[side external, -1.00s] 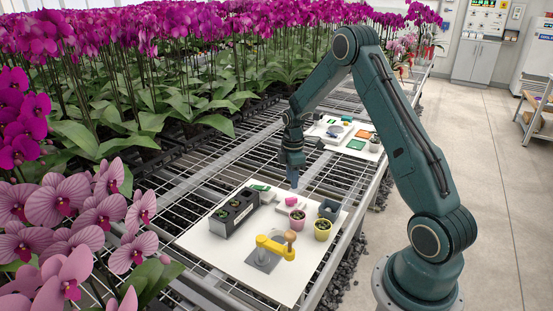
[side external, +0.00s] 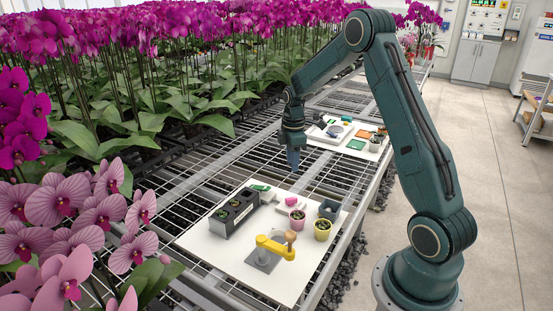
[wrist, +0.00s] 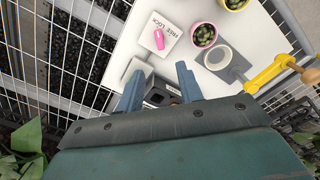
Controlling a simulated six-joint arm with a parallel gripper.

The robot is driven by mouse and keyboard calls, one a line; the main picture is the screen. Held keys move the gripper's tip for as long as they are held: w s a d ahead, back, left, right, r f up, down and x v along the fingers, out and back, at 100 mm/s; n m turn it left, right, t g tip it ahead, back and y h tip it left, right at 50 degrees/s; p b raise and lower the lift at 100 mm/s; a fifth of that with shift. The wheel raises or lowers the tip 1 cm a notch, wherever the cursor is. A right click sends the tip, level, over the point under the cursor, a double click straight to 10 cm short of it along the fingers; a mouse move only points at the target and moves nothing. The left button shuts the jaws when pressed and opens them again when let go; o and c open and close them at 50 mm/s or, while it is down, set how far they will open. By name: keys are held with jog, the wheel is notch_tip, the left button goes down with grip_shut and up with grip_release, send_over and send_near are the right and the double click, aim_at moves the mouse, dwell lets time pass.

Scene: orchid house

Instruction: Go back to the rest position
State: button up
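My gripper (side external: 293,163) hangs in the air above the far end of the white board (side external: 222,258), pointing down, clear of everything. In the wrist view its two blue fingers (wrist: 160,84) stand well apart with nothing held between them; part of a dark holder shows far below through the gap. My arm is bent, with its elbow high at the top of the side view.
Orchids (side external: 150,80) crowd the left.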

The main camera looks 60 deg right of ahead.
jog(key=s+a+r+m+t, duration=0.2)
jog(key=s+a+r+m, duration=0.35)
jog(key=a+r, duration=1)
jog(key=s+a+r+m+t, duration=0.1)
jog(key=s+a, duration=0.3)
jog(key=s, duration=0.5)
jog(key=s+a+r+m+t, duration=0.2)
jog(key=s+a, duration=0.3)
jog(key=s, duration=0.4)
jog(key=shift+a+r+m+t, duration=0.2)
jog(key=shift+r+m+t, duration=0.15)
jog(key=shift+r, duration=0.1)
jog(key=shift+s, duration=0.1)
